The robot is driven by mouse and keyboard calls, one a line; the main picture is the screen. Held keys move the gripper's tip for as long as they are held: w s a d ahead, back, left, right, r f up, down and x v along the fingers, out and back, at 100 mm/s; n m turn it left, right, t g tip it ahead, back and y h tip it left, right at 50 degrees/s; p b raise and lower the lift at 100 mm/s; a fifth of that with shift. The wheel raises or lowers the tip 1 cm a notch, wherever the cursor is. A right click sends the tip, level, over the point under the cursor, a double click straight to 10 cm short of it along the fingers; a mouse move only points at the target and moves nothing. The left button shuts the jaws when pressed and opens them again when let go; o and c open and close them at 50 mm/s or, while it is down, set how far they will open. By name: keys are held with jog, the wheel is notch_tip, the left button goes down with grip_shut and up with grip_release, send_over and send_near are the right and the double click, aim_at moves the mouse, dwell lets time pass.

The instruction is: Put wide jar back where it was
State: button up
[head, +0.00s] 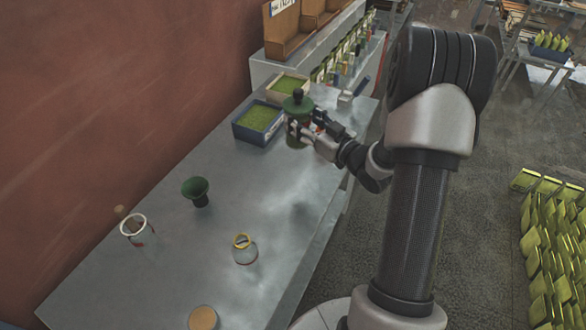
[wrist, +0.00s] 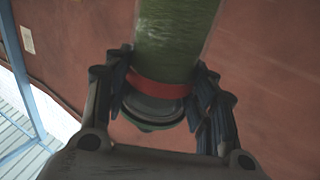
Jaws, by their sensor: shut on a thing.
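My gripper (head: 308,130) is shut on a jar filled with green powder (wrist: 175,40). In the wrist view, the fingers sit on both sides of its red band (wrist: 158,88), with a dark grey-green lid end (wrist: 153,110) beyond the band. In the head view, the held jar has a green top with a dark knob (head: 298,102) and looks upright near the bench's right edge. The fingers and arm hide part of it, and I cannot tell whether its bottom touches the bench. A clear jar with a white rim (head: 134,224) and a yellow-rimmed jar (head: 244,255) stand on the bench.
A green funnel (head: 199,192) stands mid-bench, with a round tan lid (head: 202,318) at the front. Small bottles (head: 340,65) line the back. Bare bench (head: 235,210) lies between.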

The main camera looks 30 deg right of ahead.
notch_tip(320, 180, down, 16)
jog(key=b, duration=0.3)
jog(key=shift+w+f+b, duration=0.1)
jog(key=shift+f+b, duration=0.1)
jog(key=shift+b, duration=0.1)
jog(key=shift+r, duration=0.1)
jog(key=o, duration=0.5)
jog(key=shift+f, duration=0.25)
jog(key=o, duration=0.5)
jog(key=shift+r, duration=0.2)
